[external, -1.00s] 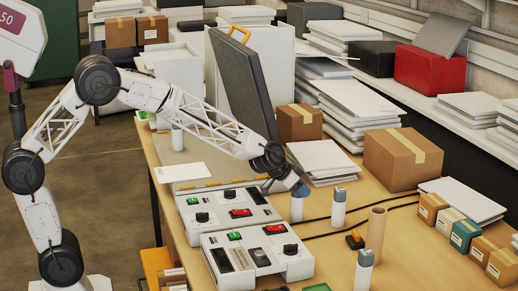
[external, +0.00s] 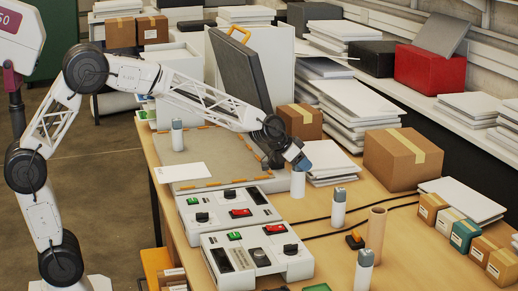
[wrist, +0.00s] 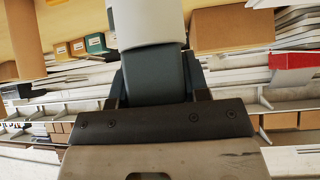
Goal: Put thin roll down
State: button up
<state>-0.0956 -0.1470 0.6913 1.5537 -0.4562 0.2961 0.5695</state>
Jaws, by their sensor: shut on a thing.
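My gripper (external: 301,164) is at the far right end of my arm in the external view, beside the grey laminator bed and lid. It is shut on a slim white cylinder with a grey end (external: 298,186), which hangs upright below the fingers. I cannot tell whether its lower end touches the table. In the wrist view my gripper (wrist: 155,88) has a finger on each side of the grey end, and the white part of the cylinder (wrist: 147,22) points away. A brown cardboard tube (external: 376,236) stands upright farther right, apart from my gripper.
The raised dark lid (external: 240,90) is left of my gripper. Control panels (external: 255,252) are in front. Paper stacks (external: 333,165) and a carton (external: 403,160) lie behind.

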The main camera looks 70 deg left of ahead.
jog(key=shift+d, duration=0.1)
dwell(0.7)
jog(key=shift+d+f, duration=1.2)
jog(key=shift+d, duration=1.7)
jog(key=s+a+n+g+y, duration=0.1)
jog(key=s+a+n+y, duration=0.25)
jog(key=a, duration=0.75)
jog(key=s+a+n+g+y, duration=0.2)
jog(key=s+a+n, duration=0.15)
jog(key=a, duration=0.85)
jog(key=s+a+n+g+y, duration=0.15)
jog(key=a+n, duration=0.35)
jog(key=a, duration=0.6)
jog(key=s+a+r+n+g+y, duration=0.1)
jog(key=s+a+r+n+g, duration=0.1)
jog(key=s+a, duration=0.9)
jog(key=s+a+r+n+g+y, duration=0.1)
jog(key=s+a+n, duration=0.4)
jog(key=s+a, duration=0.6)
jog(key=a+g, duration=0.1)
jog(key=a, duration=0.6)
jog(key=shift+a+r+y, duration=0.4)
jog(key=shift+w+g, duration=0.1)
jog(key=shift+g, duration=0.15)
jog(key=w+a+f, duration=0.1)
jog(key=w+a, duration=0.9)
jog(key=a, duration=0.2)
jog(key=shift+w+f, duration=0.25)
